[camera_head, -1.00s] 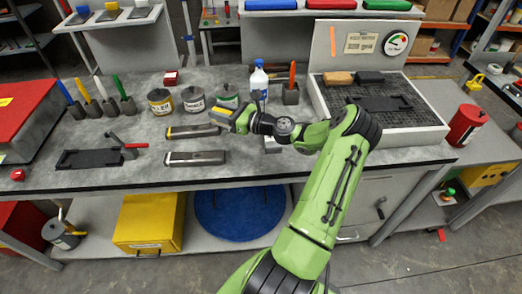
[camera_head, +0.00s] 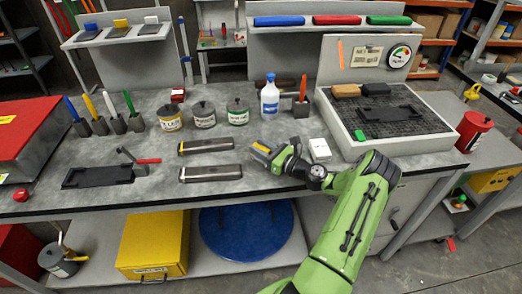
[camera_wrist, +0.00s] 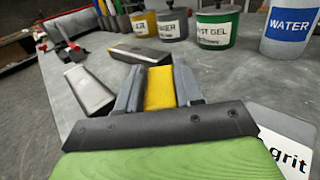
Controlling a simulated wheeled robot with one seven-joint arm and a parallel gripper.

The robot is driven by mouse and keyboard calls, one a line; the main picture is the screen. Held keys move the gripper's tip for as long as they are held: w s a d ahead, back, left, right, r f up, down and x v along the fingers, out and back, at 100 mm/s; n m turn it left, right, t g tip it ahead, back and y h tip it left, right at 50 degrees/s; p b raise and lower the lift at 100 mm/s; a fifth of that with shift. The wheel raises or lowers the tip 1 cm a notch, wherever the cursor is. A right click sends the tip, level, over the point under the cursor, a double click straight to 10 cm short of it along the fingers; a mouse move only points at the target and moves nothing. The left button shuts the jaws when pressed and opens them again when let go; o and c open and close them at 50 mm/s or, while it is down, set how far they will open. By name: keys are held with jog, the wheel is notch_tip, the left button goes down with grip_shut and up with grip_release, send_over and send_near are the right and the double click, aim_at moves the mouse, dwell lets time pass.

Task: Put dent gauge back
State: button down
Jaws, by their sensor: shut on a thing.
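My gripper (camera_head: 264,152) is shut on a yellow block (camera_wrist: 160,88), held between the two grey fingers in the wrist view. It may be the dent gauge; no marking on it is readable. In the head view, my gripper is low over the grey bench, just right of two long dark-and-metal tools. The upper tool (camera_head: 208,146) has a yellow mark at its left end. The lower tool (camera_head: 212,173) lies in front of it. I cannot tell whether the yellow block touches the bench.
A white grit pack (camera_head: 319,150) lies just right of my gripper. Labelled cans (camera_head: 204,114) and a water bottle (camera_head: 270,97) stand behind. A tray with a dark grid (camera_head: 420,128) is at right. A black holder (camera_head: 98,176) lies at left.

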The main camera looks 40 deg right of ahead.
jog(key=shift+r, duration=0.1)
jog(key=c, duration=0.7)
grip_release()
jog(key=shift+c, duration=0.2)
